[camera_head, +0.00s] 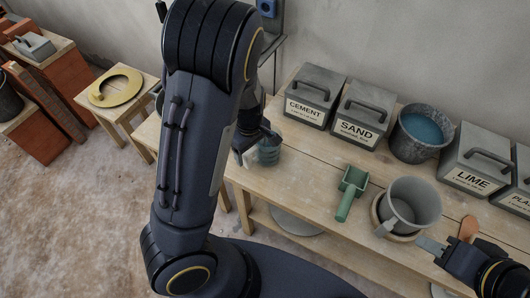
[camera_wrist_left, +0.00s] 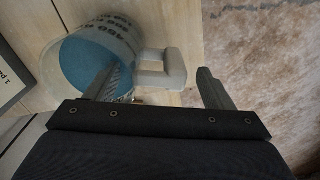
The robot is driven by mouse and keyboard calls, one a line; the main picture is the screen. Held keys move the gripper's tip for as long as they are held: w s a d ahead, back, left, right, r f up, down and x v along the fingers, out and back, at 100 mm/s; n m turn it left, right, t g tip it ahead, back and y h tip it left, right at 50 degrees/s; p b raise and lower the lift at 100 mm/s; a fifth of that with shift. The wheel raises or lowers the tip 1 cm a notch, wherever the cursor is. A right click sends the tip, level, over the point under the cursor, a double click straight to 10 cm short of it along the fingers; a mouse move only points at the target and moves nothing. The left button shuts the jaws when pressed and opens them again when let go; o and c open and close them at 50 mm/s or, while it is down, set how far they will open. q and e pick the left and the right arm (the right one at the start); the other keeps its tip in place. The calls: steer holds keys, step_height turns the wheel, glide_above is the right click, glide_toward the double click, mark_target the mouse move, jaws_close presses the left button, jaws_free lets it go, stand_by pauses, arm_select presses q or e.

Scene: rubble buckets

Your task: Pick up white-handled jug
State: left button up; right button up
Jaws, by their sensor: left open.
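The white-handled jug (camera_wrist_left: 88,62) is a clear measuring jug with printed marks and blue liquid inside. In the left wrist view its pale handle (camera_wrist_left: 172,70) lies between the two fingers of my open left gripper (camera_wrist_left: 160,86). One finger overlaps the jug's body in the picture, the other is beyond the handle; contact cannot be told. In the head view the jug (camera_head: 268,152) stands on the bench's left part, partly hidden by my left gripper (camera_head: 250,146) and arm. My right gripper (camera_head: 440,250) is at the lower right, beside a grey bucket; its opening is unclear.
Cement (camera_head: 314,95), sand (camera_head: 362,112) and lime (camera_head: 475,160) bins and a bucket of blue water (camera_head: 422,132) line the wall. A brown object (camera_head: 468,228) is near my right gripper.

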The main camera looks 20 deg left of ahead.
arm_select(q)
step_height(320, 180, down, 4)
steer(key=shift+a, duration=0.1)
steer(key=c, duration=1.2)
steer(key=shift+r, duration=0.15)
steer(key=shift+c, duration=0.2)
